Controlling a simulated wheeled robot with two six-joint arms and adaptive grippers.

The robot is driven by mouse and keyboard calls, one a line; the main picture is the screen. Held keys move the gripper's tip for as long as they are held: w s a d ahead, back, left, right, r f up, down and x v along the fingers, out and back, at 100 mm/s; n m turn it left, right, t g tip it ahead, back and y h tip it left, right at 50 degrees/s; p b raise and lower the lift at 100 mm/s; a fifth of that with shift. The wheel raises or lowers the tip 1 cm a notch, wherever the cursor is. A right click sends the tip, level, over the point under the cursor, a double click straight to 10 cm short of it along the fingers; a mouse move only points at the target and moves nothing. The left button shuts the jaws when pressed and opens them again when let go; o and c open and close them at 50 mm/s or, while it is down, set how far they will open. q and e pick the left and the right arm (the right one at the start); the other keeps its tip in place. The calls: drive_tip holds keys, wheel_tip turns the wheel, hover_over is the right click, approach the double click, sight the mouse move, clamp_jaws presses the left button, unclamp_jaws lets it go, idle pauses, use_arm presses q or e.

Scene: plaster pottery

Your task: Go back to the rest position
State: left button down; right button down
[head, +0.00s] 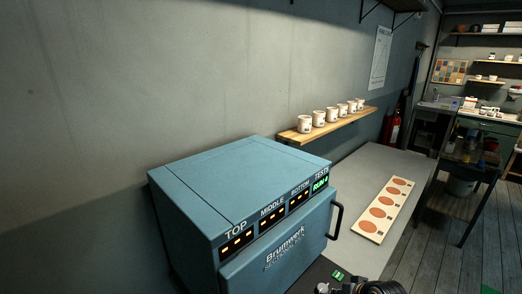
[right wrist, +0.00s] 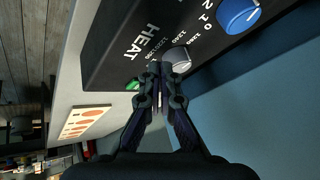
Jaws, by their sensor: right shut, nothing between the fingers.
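My right gripper (right wrist: 162,70) is shut and empty in the right wrist view. Its fingertips are in front of a black control panel (right wrist: 120,25) marked HEAT, close to a grey knob (right wrist: 178,60). I cannot tell whether they touch the knob. A blue knob (right wrist: 238,15) is farther up the panel, and a green lit part (right wrist: 132,85) is beside the fingertips. In the head view, only a dark part of my right arm shows at the bottom edge. My left gripper is not in view.
A blue kiln (head: 230,185) with lit displays and a shut door with a black handle (head: 335,220) fills the front. A board with orange discs (head: 367,228) lies on the grey counter (head: 385,165). Several cups (head: 319,117) stand on a wooden wall shelf (head: 330,128).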

drive_tip(key=s+a+n+g+h, duration=0.2)
drive_tip(key=s+n+g+h, duration=0.1)
drive_tip(key=s, duration=1.7)
drive_tip(key=s+d+f+g, duration=0.1)
drive_tip(key=s+d+f, duration=0.1)
drive_tip(key=f, duration=1.1)
drive_tip(key=s+d+f, duration=0.1)
drive_tip(key=f, duration=1.3)
drive_tip(key=s+d+f+g+b, duration=0.1)
drive_tip(key=s+f, duration=1.5)
drive_tip(key=s, duration=0.2)
drive_tip(key=shift+s+d+f+g, duration=0.15)
drive_tip(key=shift+s+d+g, duration=0.05)
drive_tip(key=shift+g, duration=0.1)
